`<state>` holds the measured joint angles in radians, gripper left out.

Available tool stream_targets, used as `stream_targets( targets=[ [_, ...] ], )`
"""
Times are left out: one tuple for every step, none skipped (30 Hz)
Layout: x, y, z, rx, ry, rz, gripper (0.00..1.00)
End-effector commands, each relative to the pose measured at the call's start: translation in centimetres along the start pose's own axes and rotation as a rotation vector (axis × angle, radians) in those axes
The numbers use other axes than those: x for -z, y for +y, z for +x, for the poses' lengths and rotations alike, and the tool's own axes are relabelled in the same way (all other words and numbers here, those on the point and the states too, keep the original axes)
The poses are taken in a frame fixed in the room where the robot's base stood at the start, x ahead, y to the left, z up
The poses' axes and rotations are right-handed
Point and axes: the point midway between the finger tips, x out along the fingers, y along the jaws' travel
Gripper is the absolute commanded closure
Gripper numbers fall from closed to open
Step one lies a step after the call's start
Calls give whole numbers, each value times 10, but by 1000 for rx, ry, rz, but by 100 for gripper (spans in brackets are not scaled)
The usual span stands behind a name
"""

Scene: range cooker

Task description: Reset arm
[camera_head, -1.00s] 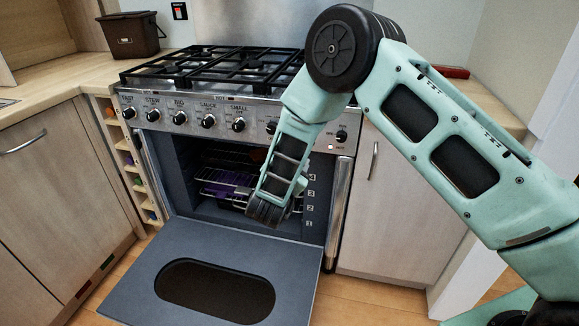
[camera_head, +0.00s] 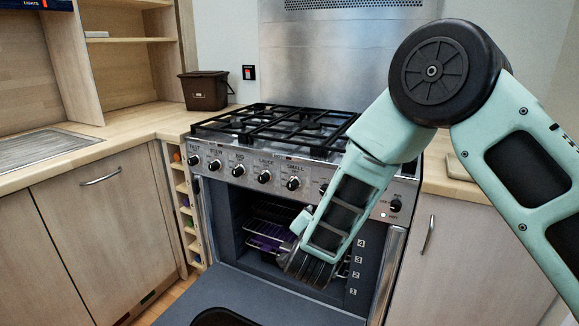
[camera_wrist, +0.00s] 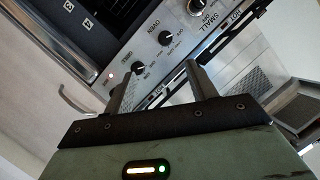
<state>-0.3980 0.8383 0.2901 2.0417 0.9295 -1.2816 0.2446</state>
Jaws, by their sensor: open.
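My gripper (camera_head: 308,268) is in front of the open oven cavity in the head view, at the lower end of my bent arm. In the wrist view my gripper (camera_wrist: 160,85) shows two dark fingers spread apart with nothing between them. The fingers point toward the cooker's control panel (camera_wrist: 165,45). The oven (camera_head: 262,225) has its door (camera_head: 270,300) folded down, and wire racks with something purple (camera_head: 265,235) show inside. My arm hides the right part of the cavity and some of the knobs.
The gas hob (camera_head: 275,128) with black grates is above the oven. A wooden counter (camera_head: 140,140) with a brown bin (camera_head: 205,90) is at left. Cabinets flank the cooker, the right one with a handle (camera_head: 428,235). The oven door juts out low in front.

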Motion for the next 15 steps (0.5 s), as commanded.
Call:
stream_targets(
  targets=[
    [10, -26, -17, 46, -100, -15, 43],
    [9, -37, -26, 72, -164, -31, 43],
    [8, -50, -41, 104, -249, -59, 43],
    [8, -58, -53, 129, -311, -83, 43],
    [8, -66, -65, 155, -371, -109, 43],
    [8, -75, -84, 186, -450, -148, 43],
    [8, -80, -98, 210, -508, -182, 43],
    [9, -84, -113, 232, -564, -217, 43],
    [11, -87, -134, 259, -639, -268, 43],
    [12, -88, -150, 280, -692, -310, 43],
    [15, -88, -166, 298, -745, -354, 43],
    [19, -86, -188, 320, -812, -415, 43],
    [22, -84, -205, 336, -861, -465, 43],
    [26, -79, -221, 349, -910, -517, 43],
    [32, -72, -242, 361, -971, -587, 43]
  ],
)
